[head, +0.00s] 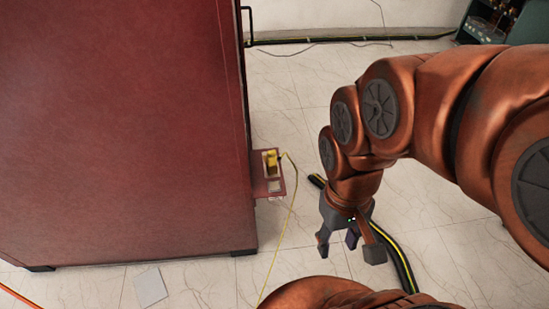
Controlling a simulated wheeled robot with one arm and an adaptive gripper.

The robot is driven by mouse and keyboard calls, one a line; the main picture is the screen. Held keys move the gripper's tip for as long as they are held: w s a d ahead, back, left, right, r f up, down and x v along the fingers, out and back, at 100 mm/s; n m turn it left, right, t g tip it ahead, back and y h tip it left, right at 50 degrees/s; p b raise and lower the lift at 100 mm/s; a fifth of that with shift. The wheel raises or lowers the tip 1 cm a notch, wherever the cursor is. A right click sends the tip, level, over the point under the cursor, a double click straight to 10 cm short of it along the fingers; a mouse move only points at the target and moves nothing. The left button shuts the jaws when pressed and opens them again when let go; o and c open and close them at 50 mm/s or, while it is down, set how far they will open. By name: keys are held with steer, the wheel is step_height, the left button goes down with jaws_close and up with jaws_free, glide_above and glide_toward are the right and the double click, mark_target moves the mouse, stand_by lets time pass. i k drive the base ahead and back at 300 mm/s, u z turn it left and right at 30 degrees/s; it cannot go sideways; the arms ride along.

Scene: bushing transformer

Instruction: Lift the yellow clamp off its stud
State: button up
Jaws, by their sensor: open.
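The yellow clamp (271,160) is small in the head view and sits at a small red bracket (274,188) on the right side of the large red cabinet (125,135). A thin yellow cable (290,205) runs from the clamp down to the floor. The stud itself cannot be made out. My gripper (338,250) points down, open and empty, to the right of and nearer than the clamp, apart from it.
A black and yellow cable cover (403,263) lies on the tiled floor behind my gripper. A pale flat sheet (150,287) lies before the cabinet. An orange line (18,297) crosses the lower left corner. Dark green equipment (483,25) stands at the far right.

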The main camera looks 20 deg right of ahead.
mark_target(271, 162)
steer(key=k, duration=1.3)
steer(key=u, duration=0.6)
steer(key=i, duration=0.5)
steer(key=u, duration=0.55)
steer(key=i, duration=0.75)
steer(key=z, duration=0.65)
steer(key=i, duration=0.8)
steer(key=z, duration=0.15)
